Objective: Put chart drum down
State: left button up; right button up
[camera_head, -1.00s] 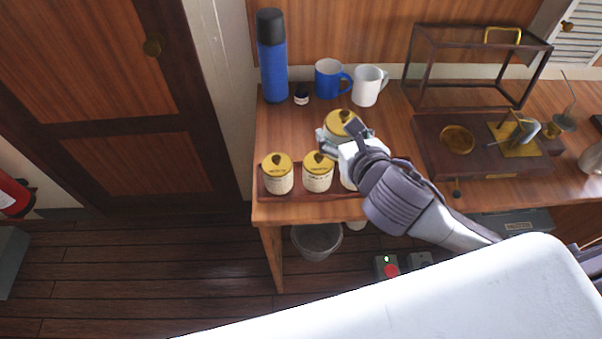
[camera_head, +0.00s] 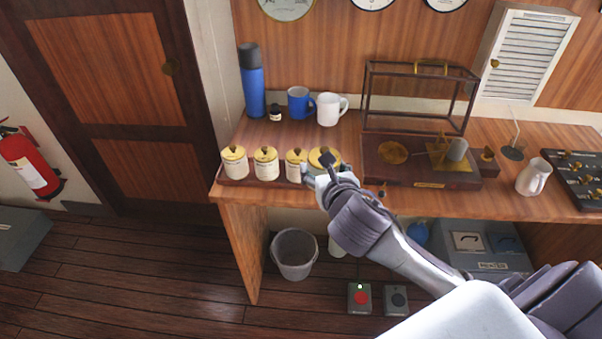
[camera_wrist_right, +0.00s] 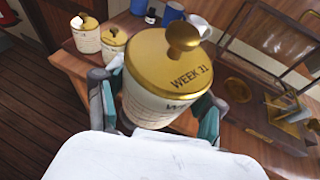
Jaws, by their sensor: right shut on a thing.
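My right gripper (camera_head: 322,174) is shut on a chart drum (camera_head: 324,158), a cream cylinder with a brass lid and knob. In the right wrist view the held drum (camera_wrist_right: 165,75) stands roughly upright between the two fingers, its lid marked "WEEK 31". In the head view it looks larger than the other drums and appears raised, at the right end of their row; its base is hidden, so contact below cannot be told. Three similar drums, left (camera_head: 234,164), middle (camera_head: 265,165) and right (camera_head: 295,166), stand in a row on a low wooden tray (camera_head: 222,180). My left gripper is not in view.
Behind the row stand a blue flask (camera_head: 252,85), an ink bottle (camera_head: 275,115), a blue mug (camera_head: 299,102) and a white mug (camera_head: 329,110). To the right, a brass instrument on a wooden base (camera_head: 420,180) sits near a glazed case frame (camera_head: 418,97). A bin (camera_head: 294,253) is below.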

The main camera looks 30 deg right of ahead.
jog(key=w+d+f+m+g+h, duration=0.2)
jog(key=d+f+m+h, duration=0.15)
jog(key=d, duration=0.75)
jog(key=w+f, duration=0.2)
jog(key=w, duration=0.1)
jog(key=w+f, duration=0.2)
jog(key=w, duration=0.1)
jog(key=w+f, duration=0.2)
jog(key=w, duration=0.1)
jog(key=shift+w+a+p, duration=0.3)
jog(key=shift+w+a, duration=0.05)
jog(key=shift+w+f, duration=0.2)
jog(key=shift+f, duration=0.3)
notch_tip(320, 180, down, 2)
jog(key=shift+f, duration=0.7)
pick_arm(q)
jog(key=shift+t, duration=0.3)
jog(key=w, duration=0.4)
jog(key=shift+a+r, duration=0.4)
